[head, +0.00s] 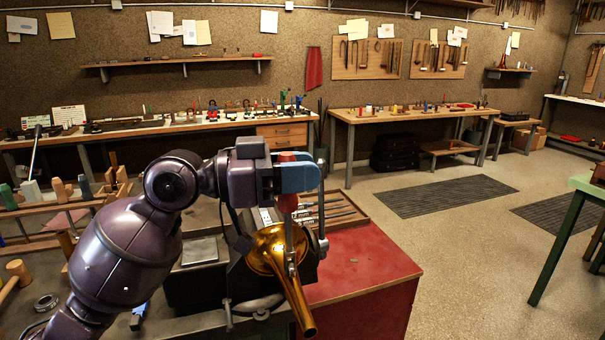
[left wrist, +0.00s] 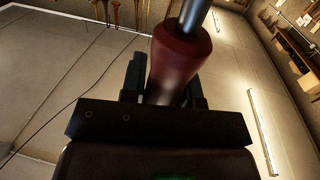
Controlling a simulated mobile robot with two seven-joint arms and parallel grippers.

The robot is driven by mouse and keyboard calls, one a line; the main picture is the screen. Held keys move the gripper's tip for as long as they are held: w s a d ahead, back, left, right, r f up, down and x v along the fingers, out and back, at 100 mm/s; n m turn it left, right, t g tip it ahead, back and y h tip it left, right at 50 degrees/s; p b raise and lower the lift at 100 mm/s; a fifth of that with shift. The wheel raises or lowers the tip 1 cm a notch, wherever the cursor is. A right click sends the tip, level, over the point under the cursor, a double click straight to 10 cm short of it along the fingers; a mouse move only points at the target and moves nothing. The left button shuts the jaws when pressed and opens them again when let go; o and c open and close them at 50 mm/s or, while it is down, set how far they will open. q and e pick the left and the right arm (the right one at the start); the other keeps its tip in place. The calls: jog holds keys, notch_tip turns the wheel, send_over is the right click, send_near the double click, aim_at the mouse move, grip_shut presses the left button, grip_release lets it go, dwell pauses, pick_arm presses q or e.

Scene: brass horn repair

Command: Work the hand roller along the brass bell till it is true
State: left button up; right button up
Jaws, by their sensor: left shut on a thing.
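The brass bell (head: 264,252) is golden, its flare toward the back and its narrow tube slanting down toward me at the lower right. It sits at a dark fixture on the bench. The hand roller has a dark red handle (left wrist: 180,62) and a metal shaft (left wrist: 196,14). My left gripper (head: 290,190) is shut on the roller's handle, above the bell. In the head view, the roller's metal end (head: 291,262) hangs down over the bell; I cannot tell whether it touches. My right gripper is not in view.
The red-topped bench (head: 365,262) has bare room right of the bell. A tray of tools (head: 338,210) lies just behind it. Wooden racks with handled tools (head: 60,190) stand at the left. The floor (head: 470,250) to the right is open.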

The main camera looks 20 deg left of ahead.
pick_arm(q)
jog(key=shift+w+a, duration=0.1)
jog(key=shift+w, duration=0.1)
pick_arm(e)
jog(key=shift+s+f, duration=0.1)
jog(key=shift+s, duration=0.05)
pick_arm(q)
jog(key=shift+w+a+r, duration=0.1)
jog(key=shift+w+a, duration=0.2)
jog(key=shift+w, duration=0.1)
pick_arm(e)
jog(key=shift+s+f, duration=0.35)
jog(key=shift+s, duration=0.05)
pick_arm(q)
jog(key=shift+s+d, duration=0.1)
jog(key=shift+s, duration=0.05)
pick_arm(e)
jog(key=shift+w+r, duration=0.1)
